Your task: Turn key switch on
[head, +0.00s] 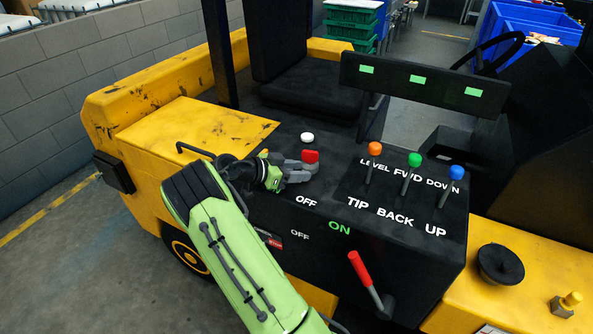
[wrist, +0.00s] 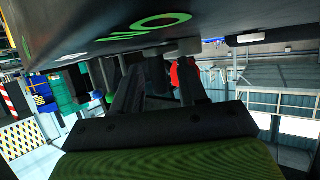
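The black control panel (head: 330,205) of a yellow forklift-like vehicle carries white OFF labels and a green ON label (head: 340,227). A red piece (head: 310,156), possibly the key switch, stands on the panel's top in the head view. My gripper (head: 304,172) is right at it, on its near side. In the wrist view, my gripper's dark fingers (wrist: 158,80) look apart, and the red piece (wrist: 184,72) shows by the right finger. I cannot tell whether they touch. No key shape is clear; the gripper hides part of the panel. ON shows upside down in the wrist view.
A white button (head: 307,137) sits behind the red piece. Levers with orange (head: 375,149), green (head: 414,160) and blue (head: 456,172) knobs stand to the right. A red-handled lever (head: 361,269) is on the front face. A black seat (head: 312,88) lies behind.

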